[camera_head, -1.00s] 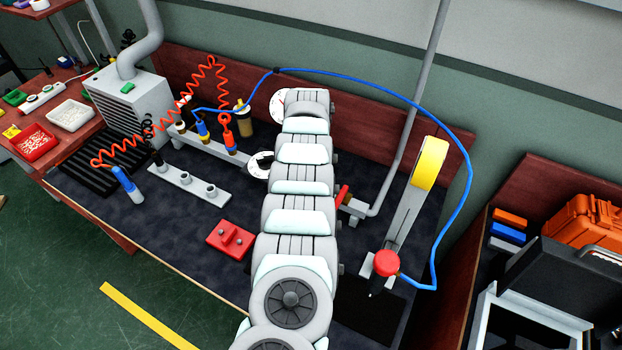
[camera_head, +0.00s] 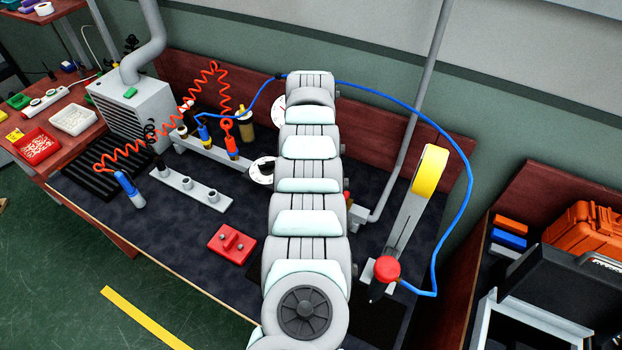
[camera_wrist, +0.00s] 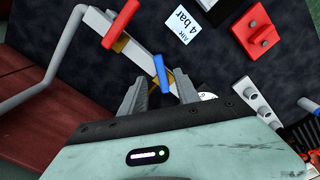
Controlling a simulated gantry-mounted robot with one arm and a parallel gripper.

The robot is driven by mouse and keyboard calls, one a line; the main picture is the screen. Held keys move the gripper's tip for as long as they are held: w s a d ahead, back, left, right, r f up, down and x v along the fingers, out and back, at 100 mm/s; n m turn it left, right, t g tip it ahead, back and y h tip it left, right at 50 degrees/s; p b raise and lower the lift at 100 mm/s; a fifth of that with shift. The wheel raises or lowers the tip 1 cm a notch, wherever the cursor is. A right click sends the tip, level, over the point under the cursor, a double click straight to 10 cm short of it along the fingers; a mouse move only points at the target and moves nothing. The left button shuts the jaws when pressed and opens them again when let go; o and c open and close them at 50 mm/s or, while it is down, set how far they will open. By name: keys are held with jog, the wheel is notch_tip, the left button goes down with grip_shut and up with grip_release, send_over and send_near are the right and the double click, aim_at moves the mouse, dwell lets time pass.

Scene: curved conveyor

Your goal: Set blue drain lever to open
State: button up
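The blue drain lever (camera_wrist: 161,73) shows in the wrist view as a short blue bar on a brass fitting at the end of a grey pipe block (camera_wrist: 141,55). It stands just ahead of the gap between the two fingertips of my gripper (camera_wrist: 158,88), near the middle of the gap. The fingers are apart, and I see no grip on the lever. Whether they touch it I cannot tell. In the head view my arm hides the gripper and the blue lever.
A red lever (camera_wrist: 120,24) sits farther along the same pipe block. A white "AIR 4 bar" label (camera_wrist: 183,29) and a red block (camera_wrist: 256,31) lie nearby on the dark mat. In the head view a blue hose (camera_head: 468,185) arches over the bench, and a red knob (camera_head: 387,269) stands to the right.

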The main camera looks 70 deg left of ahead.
notch_tip(320, 180, up, 5)
jog(key=shift+f, duration=0.15)
dwell(0.6)
